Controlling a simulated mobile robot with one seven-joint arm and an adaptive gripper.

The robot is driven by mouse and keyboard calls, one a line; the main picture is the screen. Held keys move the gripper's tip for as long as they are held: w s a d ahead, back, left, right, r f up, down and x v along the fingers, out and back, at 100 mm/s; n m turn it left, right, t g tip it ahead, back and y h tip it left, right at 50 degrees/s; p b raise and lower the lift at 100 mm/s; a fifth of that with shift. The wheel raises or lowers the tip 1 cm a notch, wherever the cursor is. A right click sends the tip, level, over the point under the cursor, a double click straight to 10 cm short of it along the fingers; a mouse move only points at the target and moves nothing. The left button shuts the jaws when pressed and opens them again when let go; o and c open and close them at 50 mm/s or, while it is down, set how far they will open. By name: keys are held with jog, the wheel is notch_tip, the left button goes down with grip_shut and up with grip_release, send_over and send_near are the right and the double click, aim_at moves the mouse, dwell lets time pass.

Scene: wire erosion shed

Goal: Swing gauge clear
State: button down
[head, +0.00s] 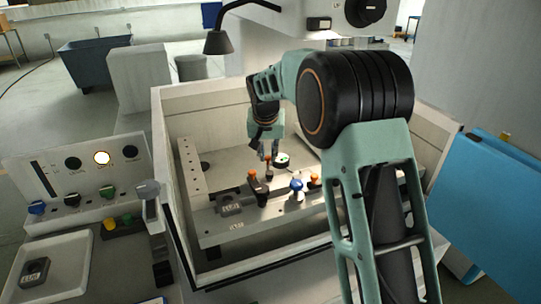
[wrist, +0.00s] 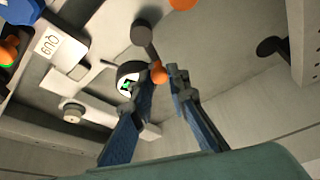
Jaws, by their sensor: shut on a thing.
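The gauge (head: 282,160) is a small round dark dial with a pale face and a green display. It sits in the machine tub, and it also shows in the wrist view (wrist: 127,85), left of the fingers. My gripper (head: 267,155) reaches down into the tub beside it. In the wrist view, my fingertips (wrist: 161,80) are around an orange knob (wrist: 158,71) at the end of a dark lever (wrist: 147,45). The left finger partly covers the gauge's edge. How the lever joins the gauge is not clear.
An orange-topped dark clamp (head: 258,188), a blue knob (head: 297,186) and another orange knob (head: 314,180) stand close in front. A labelled grey block (head: 230,204) lies on the plate. The tub walls (head: 168,160) surround the workspace. A control panel (head: 80,172) is at left.

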jog(key=shift+s+a+n+g+y+p, duration=0.15)
jog(key=shift+a+n+y, duration=0.25)
jog(key=shift+n, duration=0.75)
jog(key=shift+s+a+n+g+y+p, duration=0.1)
jog(key=shift+s+a+n+g+y, duration=0.25)
jog(key=shift+n, duration=0.75)
jog(key=shift+a+n+y+p, duration=0.1)
jog(key=shift+a+n+y, duration=0.15)
jog(key=shift+n+y, duration=0.6)
jog(key=shift+n+h, duration=0.3)
jog(key=shift+n, duration=0.2)
jog(key=c, duration=1.9)
grip_release()
jog(key=shift+r, duration=0.1)
jog(key=v, duration=1.1)
jog(key=shift+s+d+r, duration=0.1)
jog(key=shift+s+r, duration=0.15)
jog(key=shift+r, duration=0.1)
